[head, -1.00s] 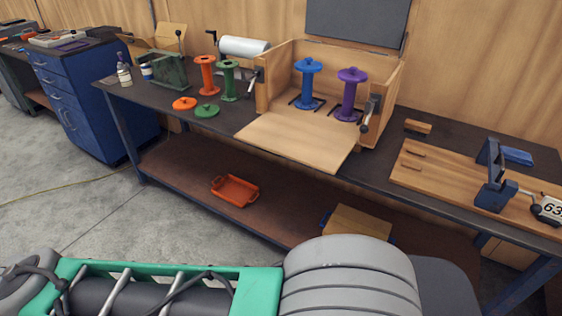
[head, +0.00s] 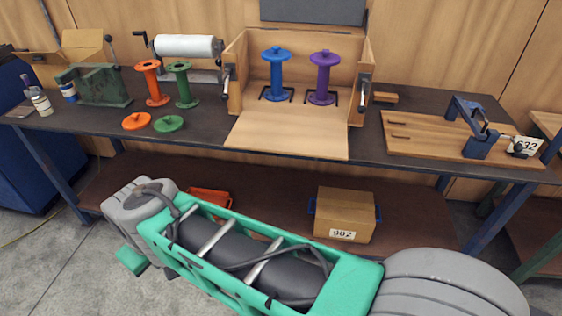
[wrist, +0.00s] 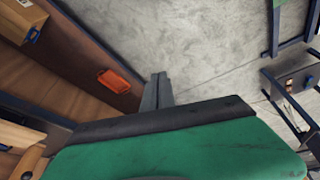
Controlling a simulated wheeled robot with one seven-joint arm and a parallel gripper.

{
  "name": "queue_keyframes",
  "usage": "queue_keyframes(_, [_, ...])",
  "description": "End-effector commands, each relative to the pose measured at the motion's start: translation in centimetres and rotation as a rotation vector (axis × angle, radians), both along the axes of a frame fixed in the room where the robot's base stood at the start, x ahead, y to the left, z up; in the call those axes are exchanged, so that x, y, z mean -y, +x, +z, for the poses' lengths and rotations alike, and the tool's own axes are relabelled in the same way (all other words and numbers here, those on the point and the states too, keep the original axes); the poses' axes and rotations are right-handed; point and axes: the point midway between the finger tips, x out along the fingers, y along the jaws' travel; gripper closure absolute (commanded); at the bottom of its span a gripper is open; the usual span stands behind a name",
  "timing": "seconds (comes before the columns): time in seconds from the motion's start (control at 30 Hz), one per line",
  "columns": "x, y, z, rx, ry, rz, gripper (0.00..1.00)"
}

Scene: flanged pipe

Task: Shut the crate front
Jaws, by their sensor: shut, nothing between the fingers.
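The wooden crate (head: 236,97) stands open on the bench in the head view. Its front panel (head: 288,134) is folded down flat, reaching toward the bench's near edge. A blue spool (head: 277,75) and a purple spool (head: 321,78) stand inside on dark brackets. Dark latches sit at the left (head: 226,80) and right (head: 364,92) front corners of the crate. My gripper (wrist: 157,82) shows in the wrist view, shut and empty, above the floor beside the lower shelf. It is apart from the crate. In the head view my arm crosses the foreground and my fingers cannot be made out.
Orange (head: 153,83) and green (head: 182,85) spools, with two round lids in front, stand left of the crate. A wooden board with a blue clamp (head: 477,128) lies right. The lower shelf holds a cardboard box (head: 345,214) and an orange tray (wrist: 115,80).

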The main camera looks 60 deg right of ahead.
Motion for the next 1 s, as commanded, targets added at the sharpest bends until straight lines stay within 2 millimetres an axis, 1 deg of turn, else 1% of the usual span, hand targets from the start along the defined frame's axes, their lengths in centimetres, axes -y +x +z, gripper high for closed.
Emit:
queue_keyframes(0.03, [1.3, 1.3, -3.0, 0.032, -0.038, 0.010, 1.00])
queue_keyframes(0.07, [2.7, 2.4, -4.3, 0.062, -0.076, 0.016, 1.00])
queue_keyframes(0.1, [5.0, 3.9, -6.2, 0.103, -0.143, 0.027, 1.00])
queue_keyframes(0.13, [7.1, 5.1, -7.7, 0.135, -0.209, 0.036, 1.00])
queue_keyframes(0.17, [9.4, 6.2, -9.1, 0.163, -0.284, 0.045, 1.00])
queue_keyframes(0.2, [12.9, 7.4, -10.8, 0.190, -0.401, 0.063, 1.00])
queue_keyframes(0.27, [18.1, 8.5, -12.8, 0.202, -0.598, 0.094, 1.00])
queue_keyframes(0.3, [21.5, 8.8, -13.9, 0.191, -0.737, 0.120, 1.00])
queue_keyframes(0.37, [26.2, 8.6, -15.2, 0.139, -0.954, 0.165, 1.00])
queue_keyframes(0.4, [29.0, 8.1, -15.9, 0.082, -1.101, 0.201, 1.00])
queue_keyframes(0.47, [32.6, 7.1, -16.8, -0.040, -1.319, 0.260, 1.00])
queue_keyframes(0.5, [34.6, 6.2, -17.4, -0.143, -1.458, 0.306, 1.00])
queue_keyframes(0.57, [36.8, 4.8, -18.1, -0.333, -1.657, 0.381, 1.00])
queue_keyframes(0.6, [37.7, 4.0, -18.6, -0.475, -1.776, 0.435, 1.00])
queue_keyframes(0.63, [38.2, 3.4, -18.9, -0.589, -1.855, 0.476, 1.00])
queue_keyframes(0.67, [38.4, 2.9, -19.2, -0.702, -1.925, 0.518, 1.00])
queue_keyframes(0.7, [38.5, 2.4, -19.6, -0.853, -2.000, 0.569, 1.00])
queue_keyframes(0.8, [38.0, 1.8, -20.2, -1.171, -2.122, 0.674, 1.00])
queue_keyframes(0.9, [37.3, 1.7, -20.2, -1.366, -2.169, 0.737, 1.00])
queue_keyframes(1.0, [37.2, 1.8, -19.6, -1.430, -2.182, 0.758, 1.00])
